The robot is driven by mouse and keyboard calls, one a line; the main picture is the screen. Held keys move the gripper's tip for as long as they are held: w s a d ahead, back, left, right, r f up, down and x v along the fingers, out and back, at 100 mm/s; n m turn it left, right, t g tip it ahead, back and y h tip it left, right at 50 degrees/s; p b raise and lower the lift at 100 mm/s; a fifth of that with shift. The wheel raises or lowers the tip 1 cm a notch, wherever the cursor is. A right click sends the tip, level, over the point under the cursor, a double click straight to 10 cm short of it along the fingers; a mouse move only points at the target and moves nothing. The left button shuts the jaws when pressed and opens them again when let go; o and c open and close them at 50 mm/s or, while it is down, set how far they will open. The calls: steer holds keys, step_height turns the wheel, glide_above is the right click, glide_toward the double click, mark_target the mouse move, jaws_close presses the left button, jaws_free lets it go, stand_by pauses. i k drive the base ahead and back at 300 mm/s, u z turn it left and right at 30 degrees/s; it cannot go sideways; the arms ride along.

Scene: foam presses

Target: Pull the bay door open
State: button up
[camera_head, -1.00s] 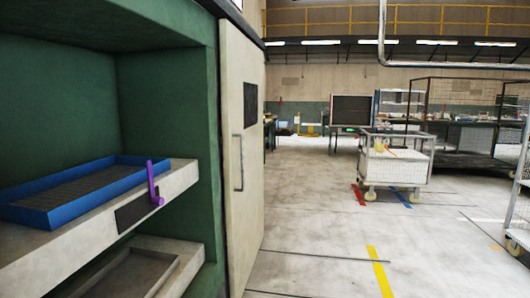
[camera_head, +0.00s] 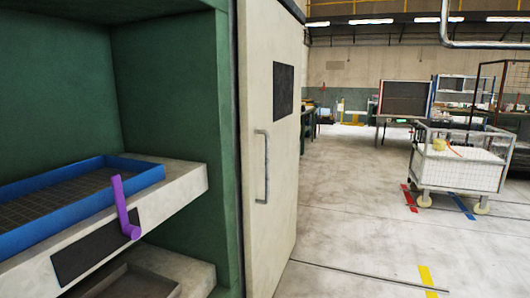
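The bay door (camera_head: 272,220) is a tall cream panel at the right side of the green press bay in the head view. It has a dark square plate (camera_head: 284,90) near its top. A grey vertical bar handle (camera_head: 262,166) stands on its face below the plate. The bay (camera_head: 170,75) to the left of the door is open to view, with shelves inside. My gripper is not in view, so its place relative to the handle cannot be seen.
A blue tray (camera_head: 140,180) lies on the upper shelf (camera_head: 186,190), with a purple lever (camera_head: 123,208) at the shelf front. A white mesh cart (camera_head: 462,172) stands at the right. The grey floor (camera_head: 350,220) right of the door is largely clear.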

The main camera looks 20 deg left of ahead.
mark_target(269, 39)
steer(key=u, duration=0.25)
steer(key=i, duration=1.15)
steer(key=u, duration=0.25)
